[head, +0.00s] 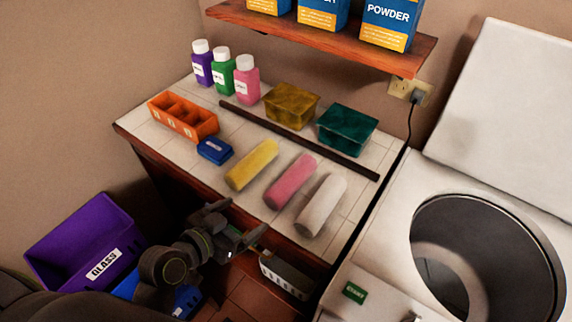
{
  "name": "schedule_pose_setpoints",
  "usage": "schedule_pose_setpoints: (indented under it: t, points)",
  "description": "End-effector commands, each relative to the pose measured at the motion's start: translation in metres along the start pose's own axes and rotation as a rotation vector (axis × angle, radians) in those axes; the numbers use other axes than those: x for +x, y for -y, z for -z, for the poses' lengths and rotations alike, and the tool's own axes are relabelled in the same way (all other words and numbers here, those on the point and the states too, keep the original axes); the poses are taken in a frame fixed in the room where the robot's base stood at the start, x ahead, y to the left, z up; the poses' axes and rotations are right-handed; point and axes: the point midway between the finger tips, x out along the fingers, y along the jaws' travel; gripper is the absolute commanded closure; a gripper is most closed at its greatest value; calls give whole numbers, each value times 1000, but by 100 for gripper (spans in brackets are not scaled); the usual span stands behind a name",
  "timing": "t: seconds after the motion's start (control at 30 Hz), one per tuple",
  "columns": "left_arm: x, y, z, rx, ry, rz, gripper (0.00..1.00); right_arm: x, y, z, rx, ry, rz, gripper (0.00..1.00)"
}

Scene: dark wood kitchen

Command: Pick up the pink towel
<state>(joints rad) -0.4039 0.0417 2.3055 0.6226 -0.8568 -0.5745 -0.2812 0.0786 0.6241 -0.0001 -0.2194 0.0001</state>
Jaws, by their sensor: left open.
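The pink towel (291,181) is a rolled cylinder lying on the tiled counter (345,229). It lies between a yellow rolled towel (252,165) on its left and a white rolled towel (320,204) on its right. My left gripper (251,237) is open and empty. In the picture it is below and left of the pink towel, by the counter's front edge, apart from the towel. My right gripper is not in view.
An orange divided box (183,117), a blue box (214,150), several bottles, a yellow basket (291,105) and a teal basket (346,129) stand on the counter. A dark bar (300,141) lies behind the towels. An open washer (399,211) stands right, a purple bin (75,240) left.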

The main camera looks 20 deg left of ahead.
Motion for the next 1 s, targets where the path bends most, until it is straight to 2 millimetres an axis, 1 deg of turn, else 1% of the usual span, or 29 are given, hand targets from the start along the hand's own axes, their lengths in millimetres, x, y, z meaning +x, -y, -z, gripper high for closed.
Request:
schedule_pose_setpoints:
  t: [0.2,0.3,0.43,0.63,0.73,1.0]
  points:
    - [35,0,3,-4,-2,0,15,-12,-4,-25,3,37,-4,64]
    - [53,0,2,-3,0,-1,15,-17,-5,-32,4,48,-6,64]
    - [75,0,2,-3,0,-1,15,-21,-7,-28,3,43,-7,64]
    - [104,1,2,-3,-1,0,15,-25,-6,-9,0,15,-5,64]
    - [113,1,1,-2,0,0,15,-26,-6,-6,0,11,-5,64]
    - [125,3,1,0,1,0,15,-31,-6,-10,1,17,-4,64]
